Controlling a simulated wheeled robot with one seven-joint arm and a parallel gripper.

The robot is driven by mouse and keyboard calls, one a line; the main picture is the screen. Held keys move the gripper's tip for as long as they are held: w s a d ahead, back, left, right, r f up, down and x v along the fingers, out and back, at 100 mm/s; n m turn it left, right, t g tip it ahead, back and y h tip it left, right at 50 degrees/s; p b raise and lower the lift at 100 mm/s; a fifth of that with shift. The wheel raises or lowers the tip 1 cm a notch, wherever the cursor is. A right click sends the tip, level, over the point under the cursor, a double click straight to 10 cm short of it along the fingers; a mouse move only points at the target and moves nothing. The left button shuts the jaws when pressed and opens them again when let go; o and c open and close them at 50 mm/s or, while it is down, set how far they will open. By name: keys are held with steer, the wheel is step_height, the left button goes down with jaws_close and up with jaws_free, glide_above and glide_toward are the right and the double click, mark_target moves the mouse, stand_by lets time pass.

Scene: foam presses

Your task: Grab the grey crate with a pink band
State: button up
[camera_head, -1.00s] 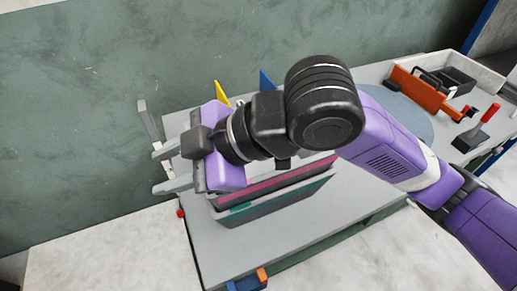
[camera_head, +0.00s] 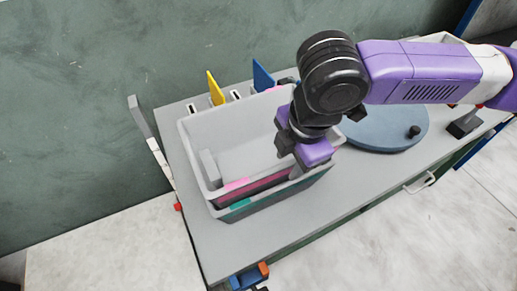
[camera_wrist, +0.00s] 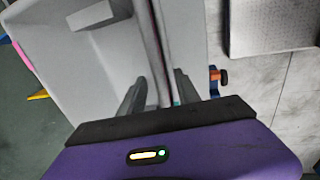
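The grey crate with a pink band (camera_head: 262,184) sits upright, nested in or stacked on a second grey crate with a teal band (camera_head: 245,206). A pale grey block-like part (camera_head: 209,167) shows inside its left end. My gripper (camera_head: 297,172) points down at the crate's near wall, towards its right end. In the wrist view the crate's inside (camera_wrist: 95,65) fills the left half. My gripper's fingers (camera_wrist: 157,88) are apart there, one on the inner side and one on the outer side of the wall. Whether they touch the wall is unclear.
The crates stand on a grey bench (camera_head: 230,250). A yellow plate (camera_head: 215,88) and a blue plate (camera_head: 262,76) stand behind them. A round blue-grey disc (camera_head: 390,130) lies to the right. An orange and blue item (camera_head: 250,277) is at the front edge.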

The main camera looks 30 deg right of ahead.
mark_target(283, 179)
steer(key=shift+w+a+f+p, duration=0.15)
steer(key=shift+w+f, duration=0.1)
steer(key=shift+f, duration=0.9)
steer(key=shift+w+f+p, duration=0.15)
steer(key=shift+w+f, duration=0.1)
steer(key=shift+f, duration=0.9)
jaws_close()
